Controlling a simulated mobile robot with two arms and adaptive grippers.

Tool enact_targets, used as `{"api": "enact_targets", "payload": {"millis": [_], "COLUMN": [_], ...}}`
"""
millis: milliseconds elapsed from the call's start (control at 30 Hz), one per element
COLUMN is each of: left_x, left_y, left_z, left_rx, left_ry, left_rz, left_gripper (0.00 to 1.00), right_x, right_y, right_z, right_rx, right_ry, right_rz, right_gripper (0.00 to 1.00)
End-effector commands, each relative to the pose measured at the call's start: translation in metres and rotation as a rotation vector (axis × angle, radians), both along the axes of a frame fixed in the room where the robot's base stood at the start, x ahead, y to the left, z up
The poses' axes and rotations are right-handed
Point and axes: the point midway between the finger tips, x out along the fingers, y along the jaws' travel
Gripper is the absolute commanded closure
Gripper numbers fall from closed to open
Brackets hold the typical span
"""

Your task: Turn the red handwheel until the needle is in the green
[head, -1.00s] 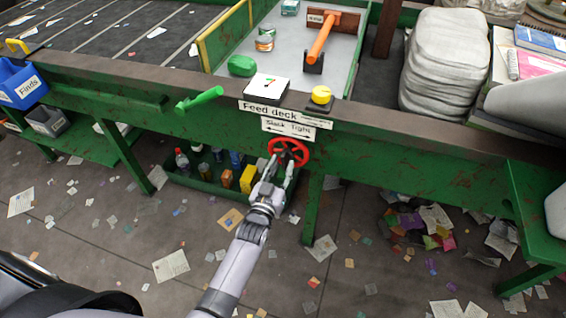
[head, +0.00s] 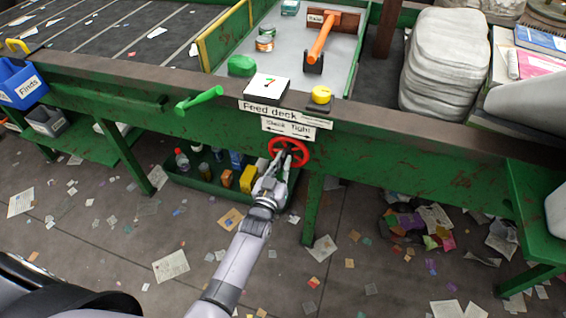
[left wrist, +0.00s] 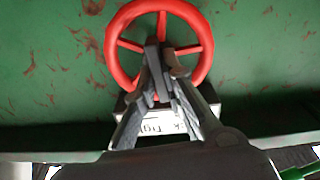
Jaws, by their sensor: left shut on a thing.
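The red handwheel (head: 289,152) is on the front of the green bench, and its ring and spokes fill the upper middle of the left wrist view (left wrist: 207,48). My left gripper (head: 283,160) reaches up to it from below. In the left wrist view its fingers (left wrist: 164,65) are closed together over the wheel's lower half and hide part of the hub and spokes. The white gauge (head: 267,87) sits on the bench edge above the wheel. It has small red and green marks; the needle's exact place is too small to tell. My right gripper is out of view.
A "Slack Tight" sign (head: 288,129) with arrows is just above the wheel. A green lever (head: 200,99) sticks out left of it, and a yellow button (head: 321,95) is right of the gauge. A crate of bottles (head: 207,181) stands below.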

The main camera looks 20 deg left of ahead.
Motion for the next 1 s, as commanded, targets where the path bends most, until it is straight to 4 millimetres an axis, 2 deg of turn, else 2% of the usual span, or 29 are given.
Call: {"api": "enact_targets", "payload": {"millis": [333, 700, 1000], "left_x": [-0.0002, -0.0002, -0.0002], "left_y": [0.0, 0.0025, 0.0026], "left_z": [0.0003, -0.0011, -0.0014], "left_rx": [-0.024, -0.414, -0.438], "left_ry": [0.0, 0.001, 0.001], "left_rz": [-0.001, 0.0, 0.0], "left_gripper": [1.0, 1.0, 1.0], "right_x": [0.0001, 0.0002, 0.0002], "right_y": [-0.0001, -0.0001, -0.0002], "right_z": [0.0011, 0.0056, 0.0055], "right_rx": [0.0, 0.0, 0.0], "right_ry": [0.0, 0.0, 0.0], "right_rz": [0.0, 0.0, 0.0], "right_gripper": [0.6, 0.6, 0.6]}}
